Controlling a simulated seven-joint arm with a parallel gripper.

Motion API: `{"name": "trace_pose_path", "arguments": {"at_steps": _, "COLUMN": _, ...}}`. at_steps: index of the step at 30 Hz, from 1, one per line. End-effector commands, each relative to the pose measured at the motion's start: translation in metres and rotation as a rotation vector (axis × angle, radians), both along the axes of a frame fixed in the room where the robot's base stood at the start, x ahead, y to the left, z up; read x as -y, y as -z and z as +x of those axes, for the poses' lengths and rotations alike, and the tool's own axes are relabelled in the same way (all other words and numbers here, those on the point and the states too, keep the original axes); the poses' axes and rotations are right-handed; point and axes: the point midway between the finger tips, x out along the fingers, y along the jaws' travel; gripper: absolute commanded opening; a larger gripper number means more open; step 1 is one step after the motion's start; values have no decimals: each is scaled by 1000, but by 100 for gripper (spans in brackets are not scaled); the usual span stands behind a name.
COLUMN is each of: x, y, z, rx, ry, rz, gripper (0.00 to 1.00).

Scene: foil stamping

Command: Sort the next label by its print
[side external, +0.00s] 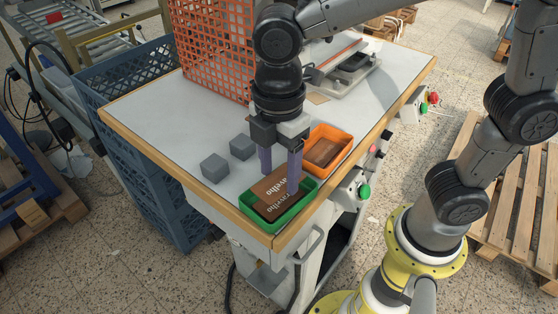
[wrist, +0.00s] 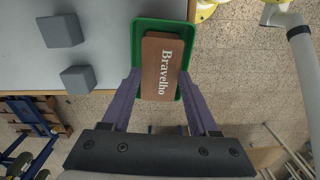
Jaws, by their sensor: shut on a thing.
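A brown label block with white print reading "Bravelho" (wrist: 162,68) is held between the fingers of my gripper (side external: 281,182). The fingers are shut on its two sides. The held label (side external: 268,188) is over the green tray (side external: 250,219), and the tray's green rim (wrist: 137,32) shows around it in the wrist view. Another brown label with white print (side external: 281,207) shows in the green tray, partly covered by the held one. The orange tray (side external: 345,143) beside it holds brown label blocks (side external: 322,152), whose print I cannot read.
Two grey cubes (side external: 215,167) (side external: 243,147) stand on the table (side external: 150,107) left of my gripper. An orange mesh guard (side external: 212,45) and a grey machine base (side external: 345,72) stand behind. The green tray lies near the table's front edge. A blue crate (side external: 140,75) stands left of the table.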

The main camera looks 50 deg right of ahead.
Motion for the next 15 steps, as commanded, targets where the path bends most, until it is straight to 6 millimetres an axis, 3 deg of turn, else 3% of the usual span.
{"name": "trace_pose_path", "arguments": {"at_steps": 9, "x": 0, "y": 1, "z": 0, "rx": 0, "ry": 0, "rz": 0, "gripper": 10}}
{"name": "trace_pose_path", "arguments": {"at_steps": 10, "x": 0, "y": 1, "z": 0, "rx": 0, "ry": 0, "rz": 0, "gripper": 66}}
{"name": "trace_pose_path", "arguments": {"at_steps": 15, "x": 0, "y": 1, "z": 0, "rx": 0, "ry": 0, "rz": 0, "gripper": 95}}
